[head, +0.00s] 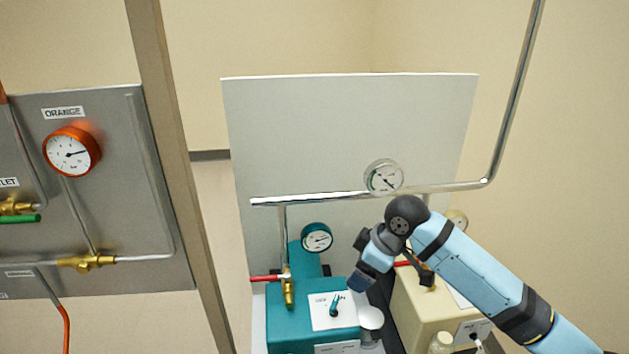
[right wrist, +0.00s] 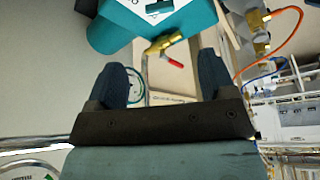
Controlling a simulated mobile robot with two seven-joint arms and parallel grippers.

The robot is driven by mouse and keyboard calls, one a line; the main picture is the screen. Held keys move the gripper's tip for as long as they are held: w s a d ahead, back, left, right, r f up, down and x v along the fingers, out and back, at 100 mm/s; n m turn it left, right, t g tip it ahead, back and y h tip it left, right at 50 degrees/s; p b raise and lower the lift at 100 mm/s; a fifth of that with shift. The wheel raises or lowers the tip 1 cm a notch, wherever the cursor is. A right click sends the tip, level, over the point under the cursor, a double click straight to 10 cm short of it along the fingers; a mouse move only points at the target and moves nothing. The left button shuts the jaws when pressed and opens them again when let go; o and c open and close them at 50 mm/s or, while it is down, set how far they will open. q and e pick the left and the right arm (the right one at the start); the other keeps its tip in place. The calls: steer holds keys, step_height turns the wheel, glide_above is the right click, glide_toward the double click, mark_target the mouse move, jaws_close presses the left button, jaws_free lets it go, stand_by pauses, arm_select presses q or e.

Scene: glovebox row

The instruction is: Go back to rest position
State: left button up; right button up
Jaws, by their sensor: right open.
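My right arm comes in from the lower right of the head view. Its gripper (head: 365,266) hangs in front of the grey back panel, just right of the teal box (head: 287,316) and above a small white round-topped item (head: 371,318). In the right wrist view the two dark fingers of the gripper (right wrist: 165,85) stand wide apart with nothing between them. Beyond them are the teal box (right wrist: 140,28) and a brass valve with a red handle (right wrist: 170,48). My left gripper is not in view.
A horizontal steel pipe (head: 320,198) with a round gauge (head: 384,177) runs behind my right wrist. A cream box (head: 410,310) stands below the forearm. A brown post (head: 183,170) and a grey panel with an orange gauge (head: 72,151) are at left.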

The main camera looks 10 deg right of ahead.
steer(key=s+a+f+m+t+y+p, duration=0.1)
steer(key=s+a+f+m+t, duration=0.15)
steer(key=s+f, duration=0.4)
steer(key=s+a+f+m+t+y+p, duration=0.1)
steer(key=s+f+m+t, duration=0.25)
steer(key=f, duration=0.55)
steer(key=s+d+f+m+t+h, duration=0.1)
steer(key=s+d+f, duration=0.1)
steer(key=s, duration=0.6)
steer(key=s+d+f+m+t+h+p, duration=0.1)
steer(key=s+d+f, duration=0.2)
steer(key=s, duration=0.5)
steer(key=shift+d+f+m+t+h, duration=0.3)
steer(key=shift+d+f+m+h, duration=0.1)
steer(key=shift+f, duration=0.35)
